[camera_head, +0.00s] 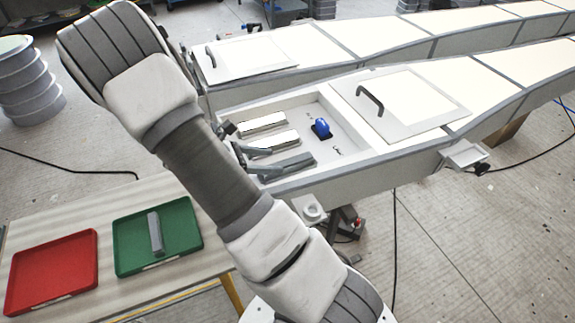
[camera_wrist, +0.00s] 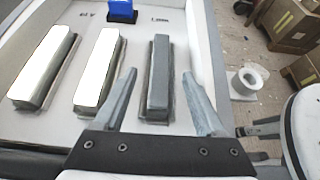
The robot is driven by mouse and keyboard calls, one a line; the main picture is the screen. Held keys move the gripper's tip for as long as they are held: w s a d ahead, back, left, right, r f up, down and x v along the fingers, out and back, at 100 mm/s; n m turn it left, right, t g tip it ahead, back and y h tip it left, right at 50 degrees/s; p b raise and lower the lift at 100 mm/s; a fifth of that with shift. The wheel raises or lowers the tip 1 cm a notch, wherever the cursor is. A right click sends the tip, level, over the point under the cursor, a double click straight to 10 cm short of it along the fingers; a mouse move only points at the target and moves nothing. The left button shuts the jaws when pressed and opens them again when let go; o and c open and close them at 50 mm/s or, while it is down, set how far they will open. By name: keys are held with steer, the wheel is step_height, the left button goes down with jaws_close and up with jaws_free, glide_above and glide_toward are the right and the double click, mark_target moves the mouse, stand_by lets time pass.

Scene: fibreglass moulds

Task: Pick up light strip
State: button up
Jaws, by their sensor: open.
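Three light strips lie side by side in the open bay of the long white mould. The left strip (camera_wrist: 43,68) and the middle strip (camera_wrist: 98,70) have bright, lit tops; the right strip (camera_wrist: 158,75) is dark grey and unlit. The two lit strips also show in the head view (camera_head: 262,123). My gripper (camera_wrist: 159,74) is open, with one finger on each side of the grey strip in the wrist view. I see no finger touching it. I cannot tell how far above it the fingers are. Another grey strip (camera_head: 156,233) lies in the green tray (camera_head: 125,262).
A blue-handled part (camera_head: 320,128) stands in the bay beyond the strips. The bay's raised walls (camera_head: 345,170) surround them. A white lid with a handle (camera_head: 415,100) lies on the right. An empty red tray (camera_head: 52,270) sits beside the green one on the wooden table (camera_head: 95,208).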

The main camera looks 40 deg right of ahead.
mark_target(287, 162)
steer(key=x, duration=0.4)
steer(key=shift+s+d+f, duration=0.15)
steer(key=shift+d, duration=0.2)
jaws_close()
